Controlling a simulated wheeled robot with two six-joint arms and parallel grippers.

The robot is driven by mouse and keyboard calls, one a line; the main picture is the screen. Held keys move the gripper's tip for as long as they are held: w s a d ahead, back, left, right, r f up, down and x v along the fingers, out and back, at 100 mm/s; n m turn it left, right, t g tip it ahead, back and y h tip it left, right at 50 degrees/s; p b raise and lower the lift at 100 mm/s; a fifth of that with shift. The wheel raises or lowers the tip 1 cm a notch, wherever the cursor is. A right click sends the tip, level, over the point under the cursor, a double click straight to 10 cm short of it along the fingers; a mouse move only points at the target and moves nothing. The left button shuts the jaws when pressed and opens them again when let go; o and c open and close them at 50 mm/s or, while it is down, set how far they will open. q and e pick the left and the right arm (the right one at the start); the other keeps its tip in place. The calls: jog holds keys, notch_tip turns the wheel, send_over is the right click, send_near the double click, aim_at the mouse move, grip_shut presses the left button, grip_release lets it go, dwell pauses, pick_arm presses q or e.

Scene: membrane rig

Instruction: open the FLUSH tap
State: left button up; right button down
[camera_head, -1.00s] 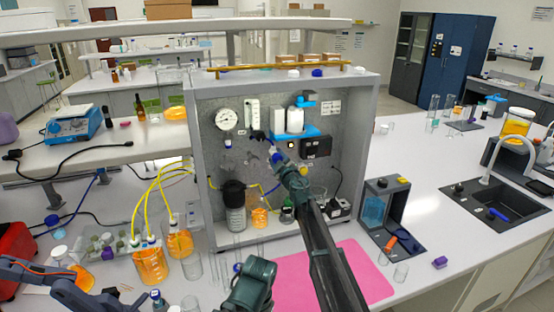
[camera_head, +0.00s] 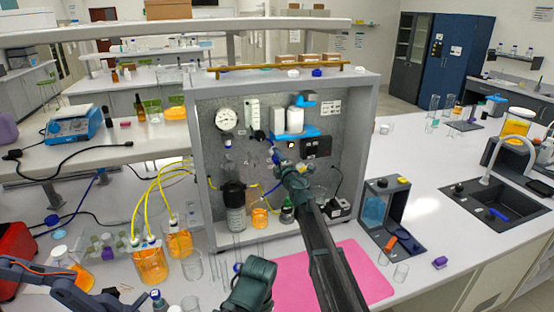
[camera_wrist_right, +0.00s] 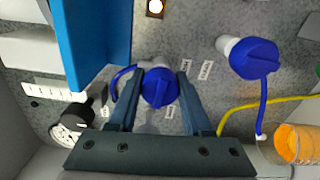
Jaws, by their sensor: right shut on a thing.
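A blue tap handle (camera_wrist_right: 160,88) on the rig's grey panel sits between the two fingers of my right gripper (camera_wrist_right: 160,80) in the right wrist view. The fingers are closed on its sides. Small labels beside it are too small to read surely. A second blue tap (camera_wrist_right: 253,57) stands to the right, apart from the gripper. In the head view my right gripper (camera_head: 276,156) reaches the panel's middle, and the wrist hides part of the panel. My left arm comes in at the lower left, but its fingers do not show clearly.
A pressure gauge (camera_head: 226,119) and a blue bracket (camera_head: 294,134) are on the panel near the gripper. Orange-filled bottles (camera_head: 150,265) with yellow tubes stand at left. A pink mat (camera_head: 355,270) lies in front, and a dark open box (camera_head: 385,205) stands right of the rig.

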jog(key=shift+n, duration=0.6)
jog(key=shift+c, duration=1.7)
grip_release()
jog(key=v, duration=1.4)
